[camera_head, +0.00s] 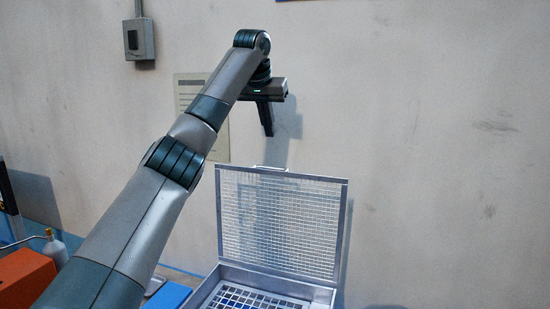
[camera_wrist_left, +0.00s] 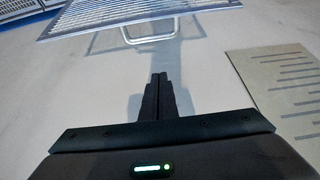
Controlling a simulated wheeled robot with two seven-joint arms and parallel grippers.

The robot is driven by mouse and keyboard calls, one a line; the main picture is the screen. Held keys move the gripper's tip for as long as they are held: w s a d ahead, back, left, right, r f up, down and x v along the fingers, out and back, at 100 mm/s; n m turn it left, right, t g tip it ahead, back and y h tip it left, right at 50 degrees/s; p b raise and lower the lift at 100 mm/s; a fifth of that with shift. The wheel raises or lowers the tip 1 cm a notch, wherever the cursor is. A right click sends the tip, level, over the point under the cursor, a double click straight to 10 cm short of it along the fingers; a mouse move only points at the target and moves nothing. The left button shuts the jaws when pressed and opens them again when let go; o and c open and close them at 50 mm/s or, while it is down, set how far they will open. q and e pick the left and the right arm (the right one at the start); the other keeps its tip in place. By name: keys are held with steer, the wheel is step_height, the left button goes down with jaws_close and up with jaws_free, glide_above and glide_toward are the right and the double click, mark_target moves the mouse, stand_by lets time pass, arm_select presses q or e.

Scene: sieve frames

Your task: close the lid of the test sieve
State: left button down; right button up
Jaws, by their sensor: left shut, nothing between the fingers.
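The test sieve's lid (camera_head: 281,222) stands open and roughly upright, a mesh panel in a metal frame with a small handle (camera_head: 272,169) on its top edge. The sieve's base (camera_head: 262,282) lies below it, with a grid inside; its front is cut off by the picture edge. My left gripper (camera_head: 268,132) is shut and empty, pointing down above and behind the lid's top edge. In the left wrist view, the shut fingers (camera_wrist_left: 160,78) point toward the lid's handle (camera_wrist_left: 135,37) and the lid's edge (camera_wrist_left: 140,22), apart from both. My right gripper is not in view.
A pale wall (camera_head: 430,130) stands behind the sieve, with a grey switch box (camera_head: 139,39) and a paper sheet (camera_head: 190,90). An orange box (camera_head: 24,278), a bottle (camera_head: 55,248) and a blue item (camera_head: 168,296) are at the lower left.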

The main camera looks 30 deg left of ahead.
arm_select(q)
steer(key=p+x, duration=0.5)
steer(key=x, duration=0.4)
steer(key=shift+w+f, duration=0.2)
steer(key=shift+w, duration=0.05)
steer(key=shift+s+f, duration=0.1)
steer(key=shift+f, duration=0.2)
steer(key=s, duration=0.1)
steer(key=s+p, duration=0.1)
steer(key=s+d, duration=0.1)
steer(key=shift+s+f+p, duration=0.25)
steer(key=shift+f+p, duration=0.05)
steer(key=shift+p, duration=0.1)
